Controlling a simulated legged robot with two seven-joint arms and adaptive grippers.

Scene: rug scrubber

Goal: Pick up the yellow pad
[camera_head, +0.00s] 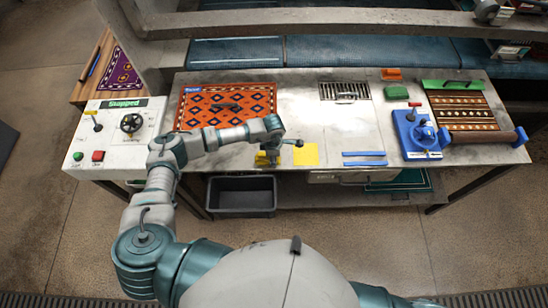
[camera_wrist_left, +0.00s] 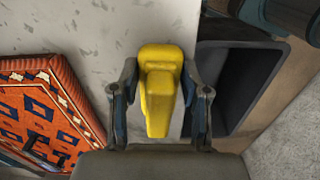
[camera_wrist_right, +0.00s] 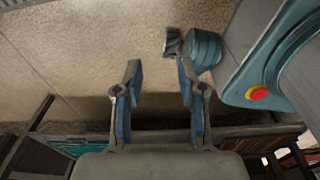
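The yellow pad (camera_wrist_left: 158,95), a block-like piece with a narrower raised part, is between the fingers of my left gripper (camera_wrist_left: 158,68) in the left wrist view. The fingers are spread on either side of it; I see no clear grip. In the head view the yellow pad (camera_head: 262,160) is partly hidden under my left wrist at the table's front edge. A flat yellow square (camera_head: 305,154) lies just to its right. My right gripper (camera_wrist_right: 159,72) is open and empty above the floor, with nothing between its fingers.
An orange patterned rug (camera_head: 205,97) lies on the metal table (camera_head: 300,100) behind my left arm. A dark bin (camera_head: 240,195) stands below the front edge. Blue strips (camera_head: 364,154) and a blue device (camera_head: 418,135) are to the right. A control panel (camera_head: 115,132) is at left.

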